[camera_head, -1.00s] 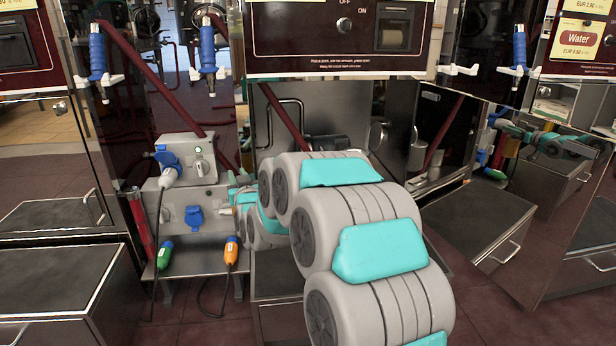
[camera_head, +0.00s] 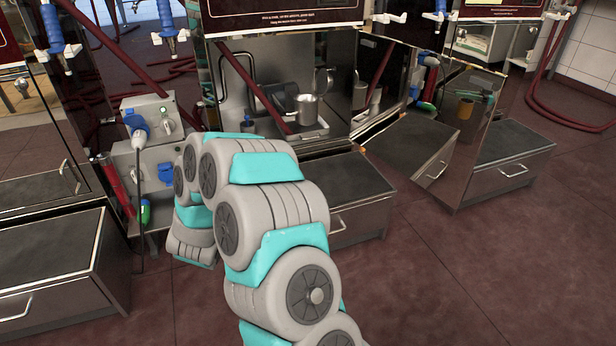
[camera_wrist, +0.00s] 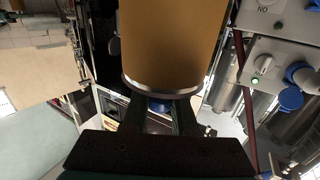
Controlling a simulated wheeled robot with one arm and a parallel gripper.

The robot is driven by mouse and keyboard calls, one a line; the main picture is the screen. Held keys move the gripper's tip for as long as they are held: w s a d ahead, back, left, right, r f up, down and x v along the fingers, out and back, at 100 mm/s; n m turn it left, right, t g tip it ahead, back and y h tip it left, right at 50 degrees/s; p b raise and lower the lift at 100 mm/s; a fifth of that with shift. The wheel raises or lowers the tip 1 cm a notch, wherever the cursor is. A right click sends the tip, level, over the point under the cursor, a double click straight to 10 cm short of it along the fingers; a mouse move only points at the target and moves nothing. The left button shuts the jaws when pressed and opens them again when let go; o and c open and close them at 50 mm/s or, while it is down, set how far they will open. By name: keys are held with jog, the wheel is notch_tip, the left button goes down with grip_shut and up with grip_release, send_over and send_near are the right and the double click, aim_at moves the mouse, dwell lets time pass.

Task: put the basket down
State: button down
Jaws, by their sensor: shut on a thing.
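In the wrist view, an orange-brown cylinder with a metal rim (camera_wrist: 173,45), seemingly the basket, fills the upper middle. My gripper (camera_wrist: 158,106) reaches to its lower rim, with one dark finger on each side, and is shut on it. A small blue part shows between the fingers below the rim. The exact grip is too dark to see. In the head view my own arm hides the gripper and the held cylinder. A brown cylinder shows there only as a reflection in the mirror-like panel at the right.
A metal pot (camera_head: 306,108) stands in the steel alcove of the middle pump. A dark-topped drawer step (camera_head: 340,190) is below it; others stand left (camera_head: 50,250) and right (camera_head: 500,145). A grey socket box (camera_head: 150,125) is left of my arm. The tiled floor (camera_head: 470,260) at right is clear.

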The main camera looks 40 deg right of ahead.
jog(key=s+d+f+m+g+h+p, duration=0.2)
jog(key=s+d+m+g+h, duration=0.15)
jog(key=s, duration=0.65)
jog(key=w+d+f, duration=0.2)
jog(key=w, duration=0.5)
jog(key=w+d+f, duration=0.2)
jog(key=w+f, duration=0.1)
jog(key=w, duration=0.5)
jog(key=shift+g, duration=0.45)
jog(key=shift+f, duration=0.15)
jog(key=c, duration=0.7)
grip_release()
